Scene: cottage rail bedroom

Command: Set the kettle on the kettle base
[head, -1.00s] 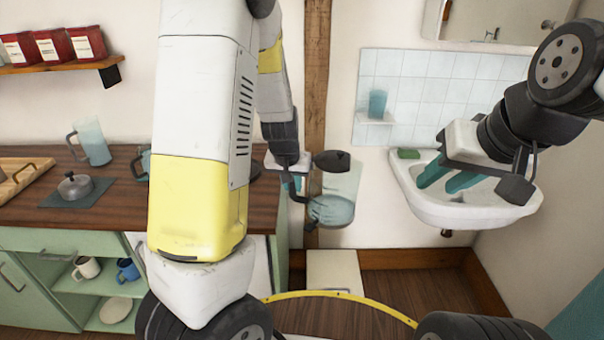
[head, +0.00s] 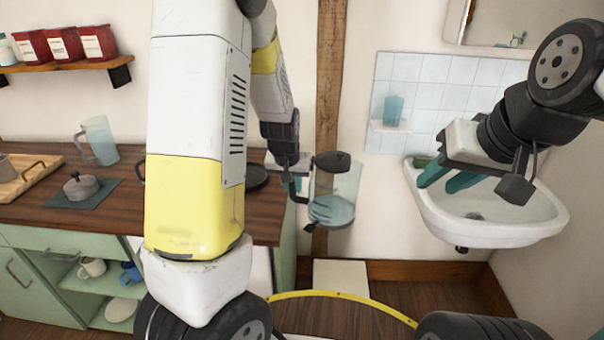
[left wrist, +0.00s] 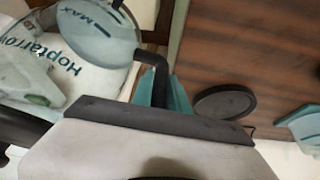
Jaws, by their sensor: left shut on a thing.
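The glass kettle (head: 340,190) with a dark lid hangs in my left gripper (head: 292,186), off the counter's right end. The gripper is shut on its black handle, which shows between teal fingers in the left wrist view (left wrist: 165,92). There the kettle's clear wall (left wrist: 95,30) carries printed lettering and a MAX mark. The kettle base (head: 257,178), a flat black disc, lies on the counter near its right end, partly hidden by my left arm. It shows whole in the left wrist view (left wrist: 224,101). My right gripper (head: 437,184) is empty, teal fingers apart, in front of the sink.
The wooden counter (head: 130,205) also bears a clear jug (head: 101,141), a small grey pot (head: 81,187) on a dark mat and a wooden tray (head: 35,178). A wooden post (head: 330,80) stands behind the kettle. The white sink (head: 515,225) is at right.

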